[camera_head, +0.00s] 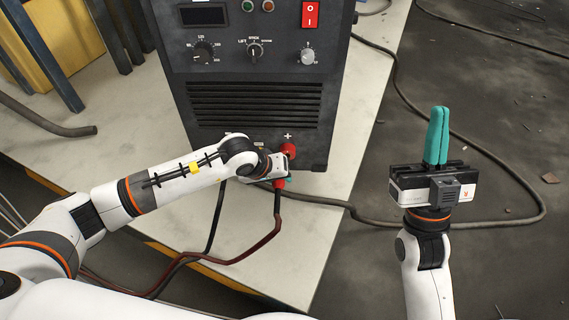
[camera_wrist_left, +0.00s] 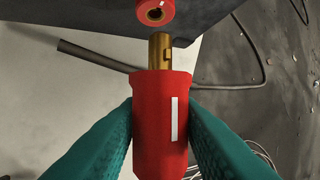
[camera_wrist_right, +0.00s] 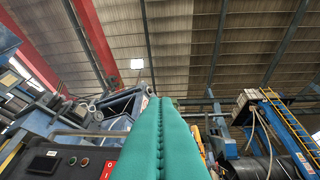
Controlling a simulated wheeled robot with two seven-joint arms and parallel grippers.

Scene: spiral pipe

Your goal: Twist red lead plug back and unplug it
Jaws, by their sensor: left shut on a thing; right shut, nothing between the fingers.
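The red lead plug (camera_wrist_left: 160,135) with a white mark is gripped between the teal fingers of my left gripper (camera_wrist_left: 160,115). Its brass pin (camera_wrist_left: 161,49) is bare and points at the red socket (camera_wrist_left: 155,12), with a small gap between them. In the head view the red socket (camera_head: 288,149) sits low on the black machine's front, under a plus sign; the plug (camera_head: 280,184) is just below it, mostly hidden by my left wrist. My right gripper (camera_head: 439,110) is shut and empty, pointing up, well to the right of the machine.
The black welding machine (camera_head: 253,105) stands on a pale table (camera_head: 335,210). A dark red cable (camera_head: 270,238) runs from the plug across the table's front. A dark cable (camera_head: 335,203) curves over the table edge to the floor. The floor at the right is mostly open.

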